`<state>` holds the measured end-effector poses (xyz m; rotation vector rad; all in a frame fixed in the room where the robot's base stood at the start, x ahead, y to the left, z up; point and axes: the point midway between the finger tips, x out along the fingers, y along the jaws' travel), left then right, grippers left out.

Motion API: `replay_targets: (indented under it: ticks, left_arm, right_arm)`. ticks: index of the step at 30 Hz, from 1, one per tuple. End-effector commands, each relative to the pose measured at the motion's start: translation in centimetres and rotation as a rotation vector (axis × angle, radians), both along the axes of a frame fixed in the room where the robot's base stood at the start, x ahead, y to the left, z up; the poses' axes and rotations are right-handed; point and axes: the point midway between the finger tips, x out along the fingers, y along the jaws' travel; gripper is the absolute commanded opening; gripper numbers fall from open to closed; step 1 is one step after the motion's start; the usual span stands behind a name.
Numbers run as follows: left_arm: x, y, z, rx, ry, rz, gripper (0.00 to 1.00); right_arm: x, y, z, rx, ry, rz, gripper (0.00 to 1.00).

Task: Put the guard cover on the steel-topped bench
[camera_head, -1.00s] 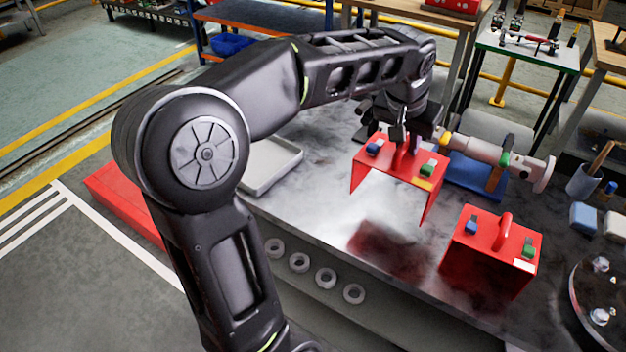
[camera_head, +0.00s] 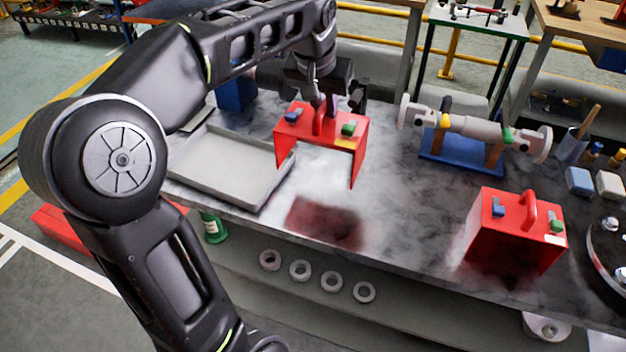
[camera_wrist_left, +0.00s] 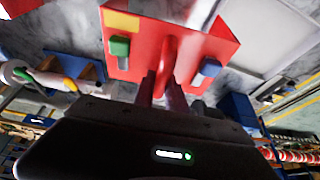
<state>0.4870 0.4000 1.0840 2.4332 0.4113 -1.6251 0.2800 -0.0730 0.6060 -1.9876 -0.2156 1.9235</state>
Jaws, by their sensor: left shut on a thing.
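A red guard cover (camera_head: 309,133) with a loop handle, a blue block, a green block and a yellow label hangs above the steel-topped bench (camera_head: 392,222). My left gripper (camera_head: 321,101) is shut on its handle from above. The cover is roughly level, open underneath, and a dark reddish shadow lies on the steel below it. In the left wrist view, the cover's red top (camera_wrist_left: 135,62) and handle show between the fingers (camera_wrist_left: 160,88). A second, similar red cover (camera_head: 500,232) with a white label stands on the bench at right. My right gripper is out of view.
A grey tray (camera_head: 262,195) lies on the bench left of the held cover. A grey shaft assembly (camera_head: 470,127) rests on a blue stand (camera_head: 440,163) to the right. Bare steel lies between the tray and the second cover. Several grey rings lie on the lower shelf.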

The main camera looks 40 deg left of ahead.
Motion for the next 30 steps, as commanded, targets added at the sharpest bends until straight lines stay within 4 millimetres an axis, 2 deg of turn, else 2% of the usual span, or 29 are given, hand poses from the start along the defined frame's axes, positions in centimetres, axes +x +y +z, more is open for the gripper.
replay_targets:
  ticks: [11,23,30]
  left_arm:
    - [0.0,0.0,-5.3,0.001,-0.001,0.000,0.00]
    - [0.0,0.0,-6.0,0.002,-0.003,0.000,0.00]
    - [0.0,0.0,-8.8,0.000,0.000,0.000,0.00]
  right_arm:
    - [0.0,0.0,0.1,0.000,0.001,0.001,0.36]
    - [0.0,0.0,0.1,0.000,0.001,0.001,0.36]
    - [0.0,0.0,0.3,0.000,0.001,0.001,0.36]
